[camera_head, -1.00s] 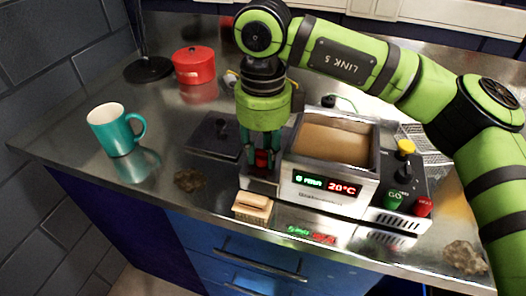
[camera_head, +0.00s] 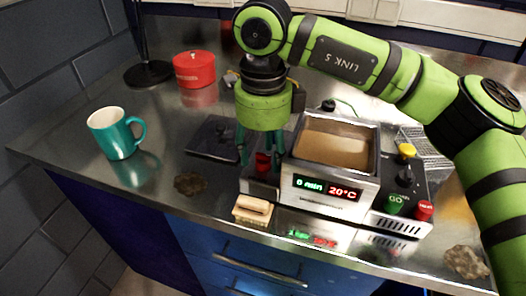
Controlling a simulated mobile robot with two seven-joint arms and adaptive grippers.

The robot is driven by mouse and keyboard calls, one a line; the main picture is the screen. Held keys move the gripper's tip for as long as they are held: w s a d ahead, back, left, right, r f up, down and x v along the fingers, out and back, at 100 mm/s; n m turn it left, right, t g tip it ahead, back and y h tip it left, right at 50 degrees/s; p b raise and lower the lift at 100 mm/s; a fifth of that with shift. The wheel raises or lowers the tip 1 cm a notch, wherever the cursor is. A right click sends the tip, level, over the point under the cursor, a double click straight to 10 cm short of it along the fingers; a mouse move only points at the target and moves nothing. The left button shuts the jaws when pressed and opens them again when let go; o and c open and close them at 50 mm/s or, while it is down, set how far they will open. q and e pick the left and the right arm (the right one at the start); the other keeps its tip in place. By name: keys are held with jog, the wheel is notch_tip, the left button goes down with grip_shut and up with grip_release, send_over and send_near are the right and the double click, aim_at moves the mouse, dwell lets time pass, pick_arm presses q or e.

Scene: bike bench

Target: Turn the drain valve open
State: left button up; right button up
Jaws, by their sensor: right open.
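The ultrasonic-style tank unit (camera_head: 330,190) stands on the steel bench with brown liquid in its open basin. A small red valve handle (camera_head: 263,164), which looks like the drain valve, sits low at the unit's left side, above a metal ledge. My right gripper (camera_head: 260,158) points down over it, open, with its fingers spread on either side of the red handle. The fingers look apart from the handle. The handle's exact turn is hard to tell, as it is small and partly behind the fingers. My left gripper is not in view.
A dark flat lid (camera_head: 213,139) lies left of the unit. A wooden-backed brush (camera_head: 253,208) lies in front, near the bench edge. A teal mug (camera_head: 113,134) and a red pot (camera_head: 194,68) stand to the left. A yellow knob (camera_head: 406,151) is on the unit's right.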

aim_at(263, 154)
notch_tip(263, 154, up, 7)
jog(key=shift+r, duration=0.1)
dwell(0.3)
jog(key=shift+r, duration=0.1)
